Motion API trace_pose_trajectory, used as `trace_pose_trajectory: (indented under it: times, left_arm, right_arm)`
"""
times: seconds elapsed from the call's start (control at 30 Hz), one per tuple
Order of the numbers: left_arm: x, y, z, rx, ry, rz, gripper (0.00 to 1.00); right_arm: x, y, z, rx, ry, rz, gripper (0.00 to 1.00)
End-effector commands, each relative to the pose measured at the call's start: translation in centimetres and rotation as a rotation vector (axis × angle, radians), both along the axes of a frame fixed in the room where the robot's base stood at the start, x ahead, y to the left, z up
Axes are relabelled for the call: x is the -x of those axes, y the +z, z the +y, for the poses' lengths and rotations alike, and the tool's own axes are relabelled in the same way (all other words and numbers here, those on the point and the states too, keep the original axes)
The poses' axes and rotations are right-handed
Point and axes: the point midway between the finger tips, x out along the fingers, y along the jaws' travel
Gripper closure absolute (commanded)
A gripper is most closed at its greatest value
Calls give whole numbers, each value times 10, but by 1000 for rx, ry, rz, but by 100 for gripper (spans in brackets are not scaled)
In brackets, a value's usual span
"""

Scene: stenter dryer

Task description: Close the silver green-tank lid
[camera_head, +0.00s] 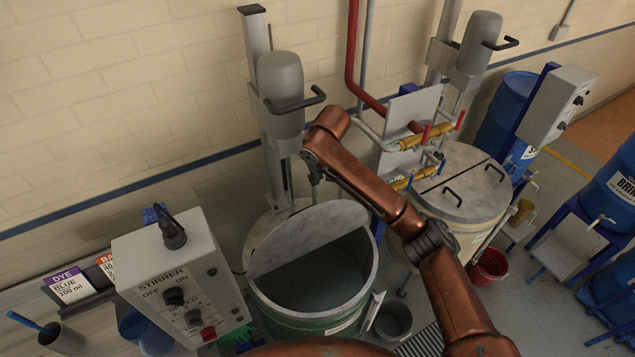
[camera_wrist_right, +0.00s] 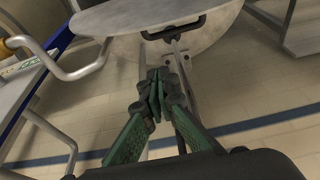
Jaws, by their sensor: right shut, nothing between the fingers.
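The green tank (camera_head: 320,326) stands at lower centre in the head view. Its grey interior shows through the open front half of the top. The silver half-round lid (camera_head: 310,236) is tilted up at the back of the opening. In the right wrist view the lid (camera_wrist_right: 120,18) spans the top, with a dark bar handle (camera_wrist_right: 174,33) on its face. My right gripper (camera_wrist_right: 157,84) is shut and empty, with green fingers just below that handle in the picture; I cannot tell whether they touch it.
A stirrer control box (camera_head: 170,275) stands left of the tank. A stirrer motor (camera_head: 281,85) on a column rises behind it. A second tank with a closed lid (camera_head: 463,185) stands to the right, near red and brass pipes (camera_head: 410,180). A dark bucket (camera_head: 393,320) sits between the tanks.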

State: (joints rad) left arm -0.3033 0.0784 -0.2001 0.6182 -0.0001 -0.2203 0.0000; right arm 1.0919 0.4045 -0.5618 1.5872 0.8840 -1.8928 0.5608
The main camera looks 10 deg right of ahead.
Motion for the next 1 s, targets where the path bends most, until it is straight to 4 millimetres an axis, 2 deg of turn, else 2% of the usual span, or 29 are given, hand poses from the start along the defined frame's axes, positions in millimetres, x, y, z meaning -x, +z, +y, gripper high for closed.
trace_pose_trajectory:
  times: [0.2, 0.47, 0.7, 1.0]
  left_arm:
    - [5, 15, 2, -2, 0, 7, 74]
    - [-4, 29, 2, -3, -2, -4, 74]
    - [-11, 46, 2, -2, -3, -14, 74]
    - [-6, 49, 2, -2, -2, -8, 74]
  right_arm:
    - [-11, -39, 5, 0, -1, 4, 100]
    - [-21, -80, 8, 0, -2, 2, 100]
    - [5, -76, -5, -1, -3, 0, 100]
    - [15, -78, -8, -1, -3, -1, 100]
